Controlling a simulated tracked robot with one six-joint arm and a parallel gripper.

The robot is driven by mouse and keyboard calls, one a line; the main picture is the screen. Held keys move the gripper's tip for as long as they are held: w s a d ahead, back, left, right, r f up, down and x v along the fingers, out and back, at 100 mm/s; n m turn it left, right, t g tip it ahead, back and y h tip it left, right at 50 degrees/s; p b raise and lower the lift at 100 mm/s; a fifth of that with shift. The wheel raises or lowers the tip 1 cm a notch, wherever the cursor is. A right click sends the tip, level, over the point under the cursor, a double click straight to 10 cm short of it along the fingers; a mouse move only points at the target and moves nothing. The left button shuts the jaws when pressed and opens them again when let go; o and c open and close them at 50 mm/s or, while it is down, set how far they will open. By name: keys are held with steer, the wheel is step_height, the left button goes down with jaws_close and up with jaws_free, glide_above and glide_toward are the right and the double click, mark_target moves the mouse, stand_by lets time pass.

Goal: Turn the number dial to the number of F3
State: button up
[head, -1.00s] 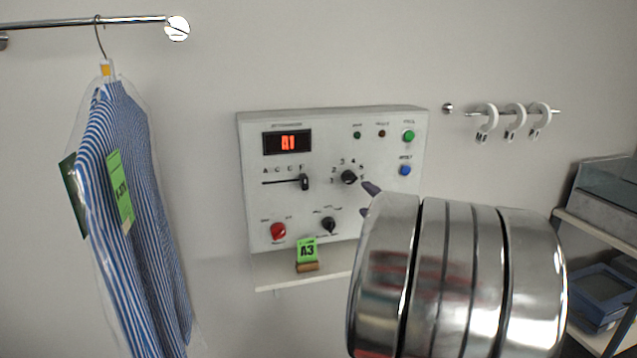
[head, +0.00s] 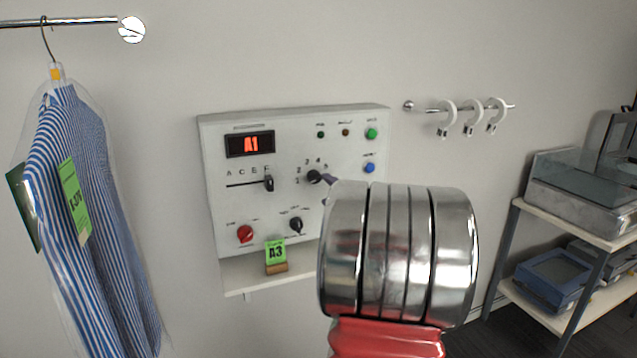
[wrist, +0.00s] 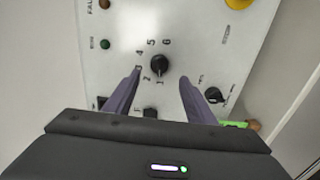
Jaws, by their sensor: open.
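The control panel (head: 215,200) is on the wall. Its number dial (head: 314,177) is a black knob ringed by printed numbers; it also shows in the wrist view (wrist: 159,64), its pointer appearing to face 1. The red display (head: 249,144) reads A1. The letter slider (head: 269,184) sits at the right end of its slot, near F. A green card (head: 276,253) on the shelf below reads A3. My gripper (wrist: 160,77) is open, its dark fingers on either side just short of the dial. In the head view my wrist hides most of the fingers.
A red knob (head: 245,234), another black knob (head: 296,226), a green button (head: 371,133) and a blue button (head: 369,168) are on the panel. A striped shirt (head: 85,220) hangs left. White rings (head: 470,118) hang on a rail right, above a shelf rack (head: 575,225).

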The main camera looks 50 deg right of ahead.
mark_target(317, 181)
steer(key=x, duration=0.8)
steer(key=shift+w+d, duration=0.1)
steer(key=shift+w, duration=0.1)
steer(key=shift+c, duration=0.4)
steer(key=c, duration=1)
steer(key=shift+o, duration=0.2)
